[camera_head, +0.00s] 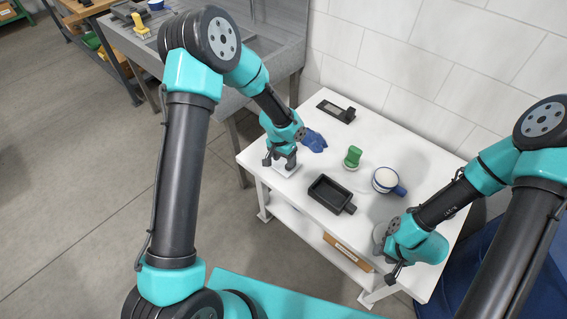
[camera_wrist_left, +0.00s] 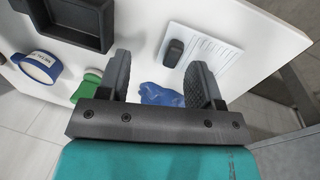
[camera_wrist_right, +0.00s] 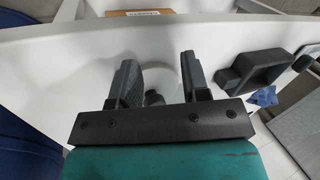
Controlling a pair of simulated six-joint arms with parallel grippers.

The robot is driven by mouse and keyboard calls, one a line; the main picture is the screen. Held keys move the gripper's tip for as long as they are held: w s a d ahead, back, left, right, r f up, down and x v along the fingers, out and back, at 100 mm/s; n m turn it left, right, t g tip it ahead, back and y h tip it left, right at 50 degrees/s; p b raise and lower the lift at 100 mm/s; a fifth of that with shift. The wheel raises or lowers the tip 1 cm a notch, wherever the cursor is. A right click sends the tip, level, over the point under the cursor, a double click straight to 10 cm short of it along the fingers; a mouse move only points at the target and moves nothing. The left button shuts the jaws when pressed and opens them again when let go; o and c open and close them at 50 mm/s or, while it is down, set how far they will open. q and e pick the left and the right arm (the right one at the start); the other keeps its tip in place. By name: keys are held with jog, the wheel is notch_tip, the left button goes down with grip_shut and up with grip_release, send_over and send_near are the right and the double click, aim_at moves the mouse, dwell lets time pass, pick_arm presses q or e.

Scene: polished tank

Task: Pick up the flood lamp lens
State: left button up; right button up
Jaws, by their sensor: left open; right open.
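A pale, round, disc-like thing (camera_wrist_right: 165,72), which looks like the flood lamp lens, lies on the white table between the fingers of my right gripper (camera_wrist_right: 165,80) in the right wrist view. The fingers cover parts of it, and I see no contact. In the head view the right gripper (camera_head: 392,262) is low at the table's right front, open. My left gripper (camera_head: 280,157) is open above the left front of the table, over a white ribbed plate (camera_wrist_left: 215,62) with a dark block (camera_wrist_left: 174,52) on it. It appears to hold nothing.
A tiled wall (camera_head: 400,60) stands behind.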

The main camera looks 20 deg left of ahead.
pick_arm(q)
jog(key=w+r+m+y, duration=0.1)
jog(key=w+r+y, duration=0.1)
jog(key=w+r, duration=0.4)
jog(key=shift+w+d+r, duration=0.15)
jog(key=shift+w+d, duration=0.05)
jog(key=shift+d, duration=0.1)
send_near(282, 160)
jog(key=s+d, duration=0.1)
jog(key=d, duration=0.1)
jog(key=s+d+f, duration=0.1)
jog(key=s+d, duration=0.1)
jog(key=shift+s+d, duration=0.15)
jog(key=shift+f, duration=0.35)
jog(key=shift+f, duration=0.15)
jog(key=shift+d+f, duration=0.1)
jog(key=shift+f, duration=2.35)
jog(key=shift+c, duration=0.4)
grip_shut()
